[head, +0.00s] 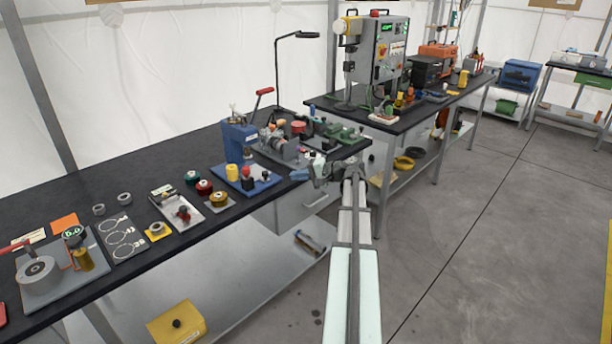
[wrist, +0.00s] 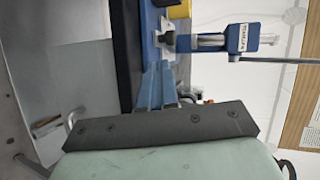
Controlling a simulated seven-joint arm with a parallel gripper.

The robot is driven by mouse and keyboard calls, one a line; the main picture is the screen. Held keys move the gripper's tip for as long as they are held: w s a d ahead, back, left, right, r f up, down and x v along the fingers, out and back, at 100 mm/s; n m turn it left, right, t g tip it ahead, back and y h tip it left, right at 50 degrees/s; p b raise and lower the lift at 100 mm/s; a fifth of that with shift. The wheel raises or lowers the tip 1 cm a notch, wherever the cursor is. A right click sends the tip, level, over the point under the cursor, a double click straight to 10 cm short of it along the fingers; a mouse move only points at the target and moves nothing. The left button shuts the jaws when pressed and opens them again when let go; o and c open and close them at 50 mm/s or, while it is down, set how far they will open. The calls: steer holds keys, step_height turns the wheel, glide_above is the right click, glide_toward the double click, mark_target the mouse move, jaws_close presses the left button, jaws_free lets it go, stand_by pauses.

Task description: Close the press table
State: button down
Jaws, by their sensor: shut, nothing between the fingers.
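The press table is the long black-topped bench (head: 130,190) on the left. A blue press (head: 238,140) with a red-tipped lever stands near its right end; a blue machine also shows in the wrist view (wrist: 240,38). Under the top at that end is a grey drawer unit (head: 295,212) with a handle. A grey front with a metal handle (wrist: 70,122) shows at the left of the wrist view. I cannot tell how far the drawer stands out. My gripper (head: 302,174) is at the bench's front edge; its blue fingers (wrist: 160,80) are together and empty.
Several fixtures and small parts crowd the bench top, including a blue plate (head: 247,180) close to my gripper. A yellow box (head: 177,323) sits on the lower shelf. A second black bench (head: 420,110) stands behind. The floor (head: 480,230) to the right is clear.

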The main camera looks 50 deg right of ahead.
mark_target(271, 179)
steer(key=x, duration=0.6)
steer(key=shift+w+a+r, duration=0.1)
steer(key=shift+w+r, duration=0.15)
steer(key=shift+w, duration=0.15)
steer(key=shift+w+a, duration=0.4)
steer(key=shift+w, duration=0.3)
steer(key=shift+w+r, duration=0.1)
steer(key=shift+w, duration=1.9)
steer(key=shift+d, duration=0.1)
